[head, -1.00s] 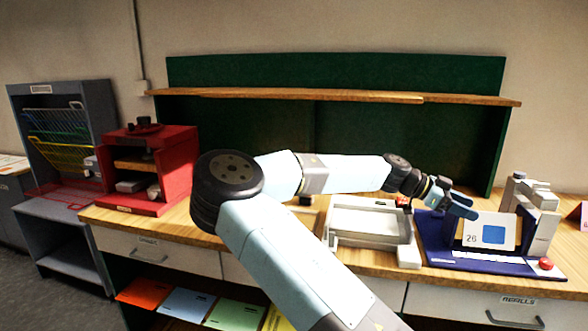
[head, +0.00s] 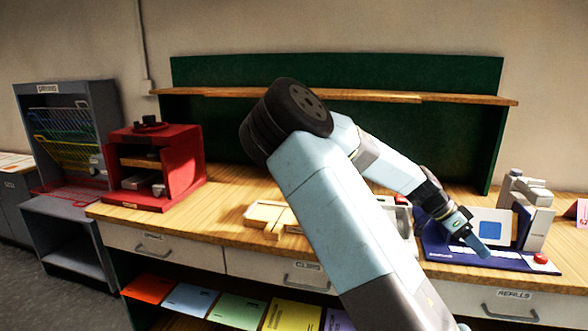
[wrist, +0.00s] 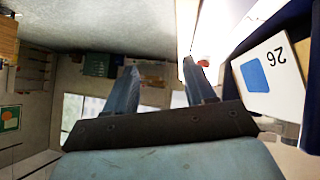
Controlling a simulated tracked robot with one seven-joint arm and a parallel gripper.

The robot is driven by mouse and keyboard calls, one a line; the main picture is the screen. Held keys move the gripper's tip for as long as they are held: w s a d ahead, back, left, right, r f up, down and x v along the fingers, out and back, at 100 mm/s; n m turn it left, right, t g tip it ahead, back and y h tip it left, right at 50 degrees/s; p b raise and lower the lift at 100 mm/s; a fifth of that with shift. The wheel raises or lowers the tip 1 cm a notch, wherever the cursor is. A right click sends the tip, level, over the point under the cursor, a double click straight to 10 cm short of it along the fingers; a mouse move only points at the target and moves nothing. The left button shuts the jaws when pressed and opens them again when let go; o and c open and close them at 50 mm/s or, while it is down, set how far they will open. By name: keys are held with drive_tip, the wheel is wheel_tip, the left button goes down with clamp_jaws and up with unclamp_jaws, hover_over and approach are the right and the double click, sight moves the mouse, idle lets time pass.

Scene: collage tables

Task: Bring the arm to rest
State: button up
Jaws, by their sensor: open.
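My gripper (head: 474,240) is in front of the white card with a blue square (head: 492,230), over the dark blue base (head: 440,250) at the right of the table. In the wrist view my gripper (wrist: 160,80) has its two blue fingers apart with nothing between them. The card also shows in the wrist view (wrist: 268,82), to the right of the fingers, with the number 26 on it. My arm is bent, its elbow raised in the middle of the head view, and it hides part of the table and the white tray (head: 404,222).
A red cabinet (head: 185,165) stands at the left. A wooden shelf (head: 230,93) runs along the green back panel.

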drive_tip(key=s+a+f+n+t+y, duration=0.2)
drive_tip(key=s+a+n+t+y, duration=0.15)
drive_tip(key=a+n+y, duration=0.45)
drive_tip(key=s+a+r+n+t, duration=0.3)
drive_tip(key=s+a+r+n, duration=0.3)
drive_tip(key=r, duration=0.4)
drive_tip(key=s+a+r+n+t, duration=0.4)
drive_tip(key=s+a+r+n, duration=0.1)
drive_tip(key=s+a+r, duration=0.4)
drive_tip(key=shift+s+r+n+y, duration=0.15)
drive_tip(key=shift+r+n+y, duration=0.25)
drive_tip(key=shift+c, duration=0.5)
drive_tip(key=shift+c, duration=0.7)
drive_tip(key=shift+d, duration=0.15)
